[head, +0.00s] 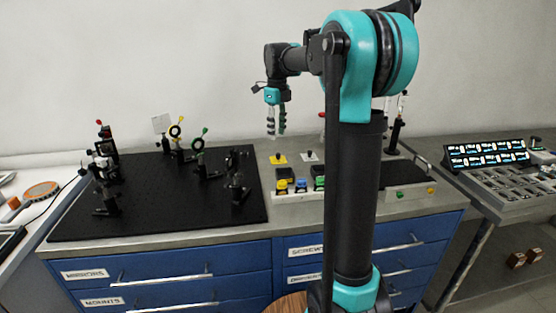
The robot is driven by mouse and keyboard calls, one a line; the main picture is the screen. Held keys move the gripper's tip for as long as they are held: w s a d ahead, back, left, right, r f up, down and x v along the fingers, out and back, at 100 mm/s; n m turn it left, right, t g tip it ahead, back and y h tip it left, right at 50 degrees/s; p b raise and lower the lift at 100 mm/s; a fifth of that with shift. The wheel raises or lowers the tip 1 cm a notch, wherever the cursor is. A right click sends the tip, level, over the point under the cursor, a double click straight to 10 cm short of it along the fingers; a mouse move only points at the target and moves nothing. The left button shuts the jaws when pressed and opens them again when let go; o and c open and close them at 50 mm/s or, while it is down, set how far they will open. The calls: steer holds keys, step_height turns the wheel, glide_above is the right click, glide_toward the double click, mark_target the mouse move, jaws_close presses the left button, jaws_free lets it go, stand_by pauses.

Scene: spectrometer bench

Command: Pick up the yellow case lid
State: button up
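The yellow case lid (279,159) looks like a small flat yellow plate with a dark knob on top. It lies on the grey bench top, just right of the black breadboard. My gripper (276,135) points down above and slightly left of the lid in the picture, apart from it. Its two fingers look spread, with a narrow gap and nothing between them. A similar white lid (311,157) lies to the right of the yellow one.
A black breadboard (150,222) with several optical mounts on posts fills the bench's left side. My arm column hides part of the bench right of the cases. A grey instrument (410,200) stands beyond it. A rack with lit displays (487,155) is at the far right.

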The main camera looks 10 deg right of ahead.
mark_target(278, 154)
step_height(278, 154, down, 3)
steer(key=shift+f, duration=0.1)
steer(key=shift+s+d+f, duration=0.1)
steer(key=shift+s+f, duration=0.1)
steer(key=shift+f, duration=1.15)
steer(key=shift+s+d+f, duration=0.1)
steer(key=shift+s+f, duration=0.05)
steer(key=shift+f, duration=1.15)
steer(key=c, duration=0.8)
